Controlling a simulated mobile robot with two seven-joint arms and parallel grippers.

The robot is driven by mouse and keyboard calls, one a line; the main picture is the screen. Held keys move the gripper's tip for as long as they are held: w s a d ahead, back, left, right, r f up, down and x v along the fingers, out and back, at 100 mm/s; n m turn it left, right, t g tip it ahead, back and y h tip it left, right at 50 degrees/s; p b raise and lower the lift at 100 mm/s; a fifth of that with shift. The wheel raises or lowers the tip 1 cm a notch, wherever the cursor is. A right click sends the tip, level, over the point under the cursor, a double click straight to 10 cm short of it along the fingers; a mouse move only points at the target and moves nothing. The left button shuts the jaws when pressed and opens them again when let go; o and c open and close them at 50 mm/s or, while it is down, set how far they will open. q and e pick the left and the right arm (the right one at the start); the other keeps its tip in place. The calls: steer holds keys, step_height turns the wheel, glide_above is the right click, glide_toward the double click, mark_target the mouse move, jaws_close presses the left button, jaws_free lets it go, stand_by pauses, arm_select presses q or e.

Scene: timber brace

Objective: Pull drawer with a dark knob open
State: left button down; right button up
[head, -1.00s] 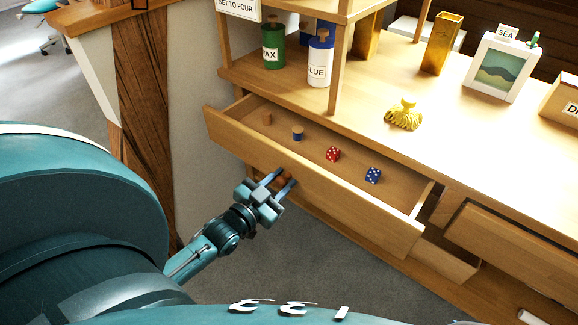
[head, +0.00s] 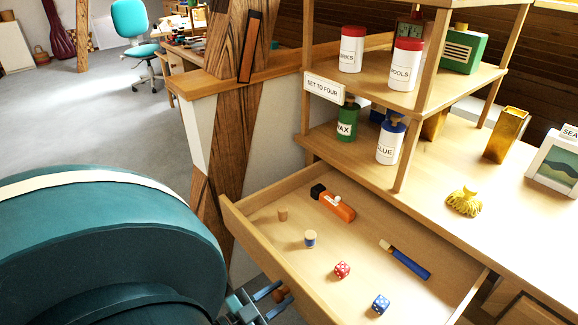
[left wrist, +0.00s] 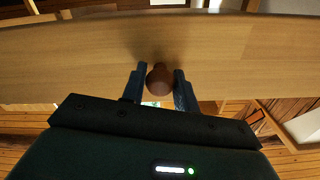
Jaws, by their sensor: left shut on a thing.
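The drawer (head: 262,236) under the desk top stands pulled well out, with its inside in view. Its brown, dark-toned round knob (left wrist: 160,78) is on the front panel, which fills the upper part of the left wrist view (left wrist: 80,55). My left gripper (left wrist: 159,88) has its two fingers on either side of the knob and is shut on it. In the head view my left gripper (head: 272,300) shows at the bottom edge, partly cut off, at the drawer front. My right gripper is in neither view.
In the drawer lie an orange tool (head: 337,206), a blue-handled tool (head: 406,260), a red die (head: 342,270), a blue die (head: 380,304) and two small pegs or spools. Shelves with bottles stand behind. A timber post (head: 238,135) rises left of the drawer.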

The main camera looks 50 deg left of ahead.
arm_select(q)
steer(key=shift+s, duration=0.35)
steer(key=c, duration=1.1)
jaws_free()
steer(key=s+a, duration=0.1)
steer(key=s, duration=1.2)
